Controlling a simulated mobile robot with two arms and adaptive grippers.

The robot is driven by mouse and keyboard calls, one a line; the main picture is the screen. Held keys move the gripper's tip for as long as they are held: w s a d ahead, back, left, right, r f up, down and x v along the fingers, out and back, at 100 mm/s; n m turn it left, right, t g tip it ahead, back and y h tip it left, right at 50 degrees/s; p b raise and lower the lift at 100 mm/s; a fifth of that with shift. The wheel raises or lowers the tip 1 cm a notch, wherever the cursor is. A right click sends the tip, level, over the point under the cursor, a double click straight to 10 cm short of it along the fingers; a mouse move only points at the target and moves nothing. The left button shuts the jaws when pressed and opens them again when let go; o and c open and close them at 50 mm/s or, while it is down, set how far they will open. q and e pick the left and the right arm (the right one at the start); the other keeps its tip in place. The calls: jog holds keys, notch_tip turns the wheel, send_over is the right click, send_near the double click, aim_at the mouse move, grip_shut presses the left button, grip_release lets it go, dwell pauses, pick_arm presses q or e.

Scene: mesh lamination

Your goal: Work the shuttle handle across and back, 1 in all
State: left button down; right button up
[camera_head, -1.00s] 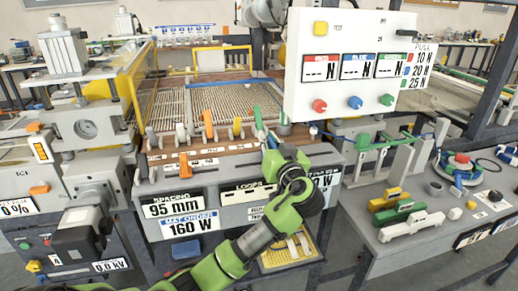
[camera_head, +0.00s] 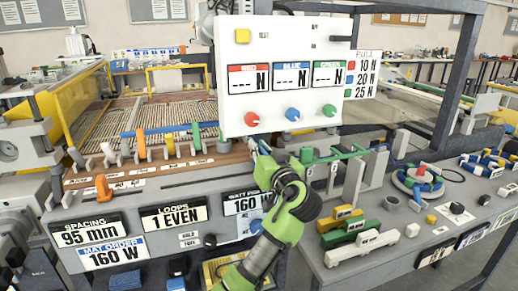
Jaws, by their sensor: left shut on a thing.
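My left gripper (camera_head: 258,147) is at the front edge of the mat loom (camera_head: 190,166), just below the white control panel. It is shut on what appears to be the shuttle handle, which is mostly hidden by the fingers and the panel's lower edge. A blue strand or bar (camera_head: 175,129) runs across the loom behind a row of coloured hooks, to the left of the gripper. An orange lever (camera_head: 103,187) stands at the loom's front left. The loops display (camera_head: 173,216) reads 1 EVEN. My right gripper is out of view.
The control panel (camera_head: 285,80) with coloured knobs hangs close above my gripper. To the right, a grey bench (camera_head: 400,250) holds yellow, green and white blocks (camera_head: 350,232) and a round coil holder (camera_head: 418,182). Upright grey plates (camera_head: 355,175) stand beside my gripper.

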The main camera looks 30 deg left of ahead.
pick_arm(q)
jog(key=shift+d+r, duration=0.1)
jog(key=shift+r, duration=0.05)
jog(key=c, duration=2)
grip_release()
jog(key=shift+w, duration=0.1)
jog(key=shift+c, duration=0.2)
jog(key=shift+w+d, duration=0.1)
jog(key=v, duration=1.2)
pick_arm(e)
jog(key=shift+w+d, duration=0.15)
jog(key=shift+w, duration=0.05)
